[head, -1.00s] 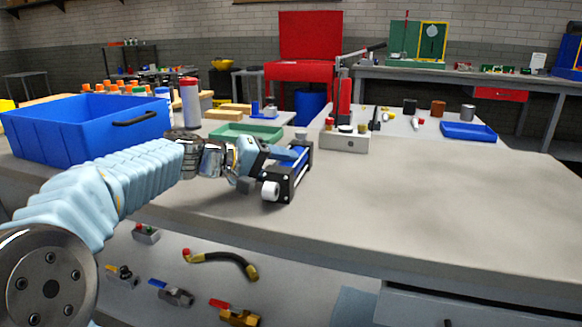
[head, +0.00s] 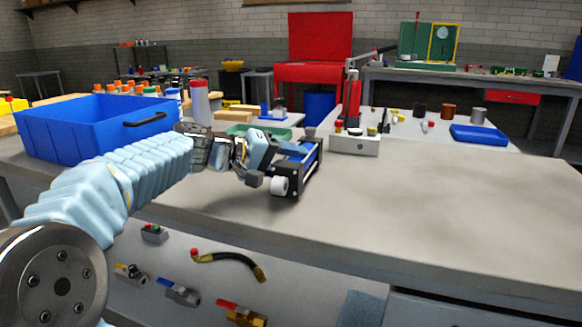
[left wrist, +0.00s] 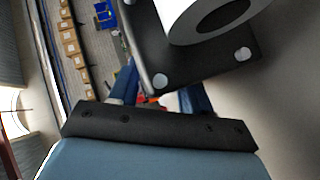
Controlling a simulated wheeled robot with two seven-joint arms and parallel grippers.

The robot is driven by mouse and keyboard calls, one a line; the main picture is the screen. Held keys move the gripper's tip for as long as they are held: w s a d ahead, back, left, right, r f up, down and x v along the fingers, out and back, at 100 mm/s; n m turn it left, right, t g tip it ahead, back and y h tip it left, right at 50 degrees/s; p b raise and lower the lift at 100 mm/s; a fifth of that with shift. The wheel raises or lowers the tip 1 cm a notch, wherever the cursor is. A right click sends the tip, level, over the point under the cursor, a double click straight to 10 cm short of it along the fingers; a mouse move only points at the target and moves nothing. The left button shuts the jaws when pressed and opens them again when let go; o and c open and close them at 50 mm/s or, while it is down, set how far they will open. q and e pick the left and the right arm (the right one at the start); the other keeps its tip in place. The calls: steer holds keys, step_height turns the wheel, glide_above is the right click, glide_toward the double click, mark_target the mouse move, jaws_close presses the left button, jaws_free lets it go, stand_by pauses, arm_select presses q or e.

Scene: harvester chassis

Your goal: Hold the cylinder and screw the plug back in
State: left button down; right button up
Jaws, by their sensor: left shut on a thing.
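The cylinder (head: 308,172) is a blue and black body with square black end plates and a white round end that faces the front of the bench. My left gripper (head: 276,158) is shut on it and holds it near the bench top. Whether it touches the bench is hard to tell. In the left wrist view the black end plate with its bolts and the white round end (left wrist: 195,15) fill the top, close to my left gripper (left wrist: 160,95). I cannot make out a separate plug. My right gripper is not in view.
A blue crate (head: 75,148) stands at the left, with a white bottle with a red cap (head: 200,102) beside it. A green tray (head: 245,130) and a grey box with buttons (head: 355,145) lie behind the cylinder. The bench (head: 430,200) to the right is clear.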

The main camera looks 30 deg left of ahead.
arm_select(q)
step_height(320, 180, up, 9)
steer(key=shift+f+p, duration=0.1)
steer(key=shift+p, duration=0.65)
step_height(320, 180, down, 10)
steer(key=shift+r+b, duration=0.1)
steer(key=shift+b, duration=0.85)
steer(key=shift+s, duration=0.1)
